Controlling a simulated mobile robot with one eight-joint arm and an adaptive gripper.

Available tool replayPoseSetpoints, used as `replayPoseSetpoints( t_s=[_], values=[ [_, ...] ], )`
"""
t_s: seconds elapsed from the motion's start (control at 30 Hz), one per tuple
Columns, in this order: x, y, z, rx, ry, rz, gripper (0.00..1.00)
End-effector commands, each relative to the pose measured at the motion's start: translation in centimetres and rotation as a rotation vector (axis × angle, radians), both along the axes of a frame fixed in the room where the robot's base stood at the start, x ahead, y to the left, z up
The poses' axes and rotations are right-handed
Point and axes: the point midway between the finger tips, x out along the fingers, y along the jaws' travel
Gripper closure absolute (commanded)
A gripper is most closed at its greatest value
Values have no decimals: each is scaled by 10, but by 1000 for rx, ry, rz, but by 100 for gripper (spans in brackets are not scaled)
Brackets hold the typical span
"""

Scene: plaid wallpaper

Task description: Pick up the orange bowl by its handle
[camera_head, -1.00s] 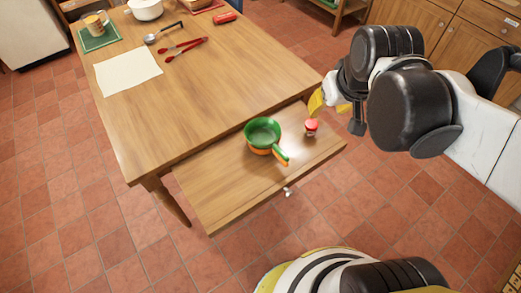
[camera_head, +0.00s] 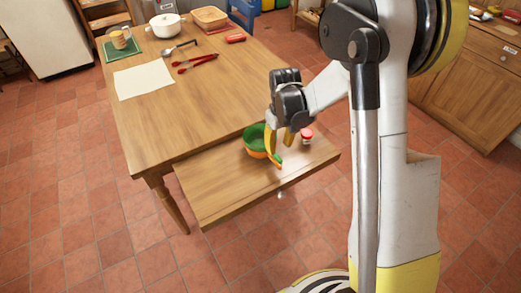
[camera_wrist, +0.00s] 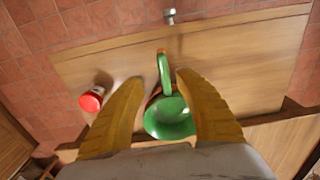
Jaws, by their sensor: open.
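The orange bowl (camera_head: 256,154) sits on the pulled-out wooden board of the table. A green bowl (camera_head: 256,136) appears nested in it and covers most of it. In the wrist view only a thin edge of the orange bowl (camera_wrist: 152,97) shows. The green bowl (camera_wrist: 168,118) has a green handle (camera_wrist: 164,70) pointing up the picture; the orange handle is mostly hidden beneath it. My gripper (camera_head: 281,145) is open above the bowls. In the wrist view its yellow fingers (camera_wrist: 159,82) stand on either side of the handle; contact cannot be told.
A red-lidded jar (camera_head: 306,135) stands on the board (camera_head: 220,190), close beside my gripper; it also shows in the wrist view (camera_wrist: 91,100). A metal knob (camera_wrist: 170,15) sticks out at the board's front. Red tongs (camera_head: 197,63), a ladle and a white pot (camera_head: 165,25) are on the table's far part.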

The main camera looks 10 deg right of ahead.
Motion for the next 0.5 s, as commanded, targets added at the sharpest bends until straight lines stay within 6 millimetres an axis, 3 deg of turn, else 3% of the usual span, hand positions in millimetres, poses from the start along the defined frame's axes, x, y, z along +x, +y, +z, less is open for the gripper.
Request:
replayPoseSetpoints(
  t_s=[0.1, 0.37, 0.5],
  values=[
    [1, 0, -25, 0, -1, 0, 59],
    [1, 3, -49, 0, -1, 0, 59],
    [3, 9, -72, 0, -2, 0, 59]
  ],
)
